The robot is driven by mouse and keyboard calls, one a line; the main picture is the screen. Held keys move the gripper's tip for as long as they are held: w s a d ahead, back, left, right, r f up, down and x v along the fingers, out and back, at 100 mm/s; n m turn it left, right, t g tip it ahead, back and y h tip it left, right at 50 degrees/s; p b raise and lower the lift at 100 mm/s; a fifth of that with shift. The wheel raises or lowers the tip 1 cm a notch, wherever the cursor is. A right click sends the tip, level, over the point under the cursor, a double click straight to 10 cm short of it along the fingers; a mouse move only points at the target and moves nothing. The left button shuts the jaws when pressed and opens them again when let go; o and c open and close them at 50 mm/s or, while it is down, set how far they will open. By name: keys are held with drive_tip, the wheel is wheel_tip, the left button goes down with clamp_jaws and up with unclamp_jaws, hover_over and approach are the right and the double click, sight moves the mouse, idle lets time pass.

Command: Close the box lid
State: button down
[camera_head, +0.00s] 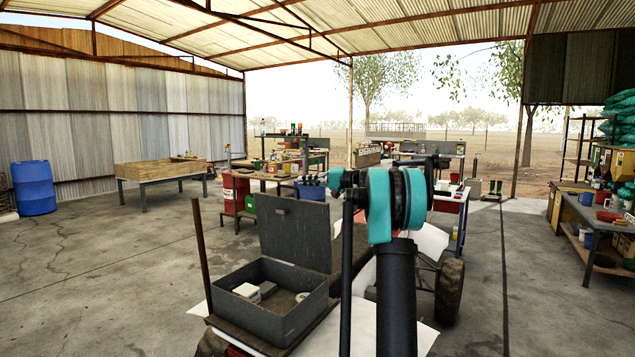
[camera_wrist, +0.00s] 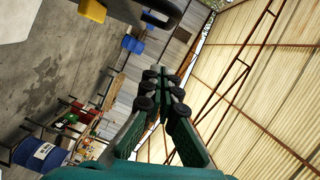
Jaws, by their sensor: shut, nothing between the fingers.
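A dark grey box (camera_head: 308,304) stands with its top open in the lower middle of the head view. Its flat lid (camera_head: 295,233) stands up at the box's far side, roughly upright. A few small pale items (camera_head: 247,292) lie inside the box. My gripper (camera_wrist: 161,79) shows in the wrist view with its teal fingers together and nothing between them. It points toward the shed wall and roof, and neither box nor lid can be made out there. In the head view my arm stands right of the lid and hides part of the area behind it; the fingertips are not clear.
The box rests on a vehicle with a black wheel (camera_head: 449,290). A thin brown post (camera_head: 201,257) rises left of the box. Workbenches stand behind, and a cluttered bench (camera_head: 590,222) is at the right. A blue barrel (camera_head: 33,188) stands far left. The left floor is clear.

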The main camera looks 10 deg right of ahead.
drive_tip(key=shift+s+a+f, duration=0.3)
drive_tip(key=shift+s+a, duration=0.35)
drive_tip(key=shift+a, duration=0.15)
drive_tip(key=shift+s+a+f, duration=0.25)
drive_tip(key=shift+s+a, duration=0.4)
drive_tip(key=shift+a, duration=0.1)
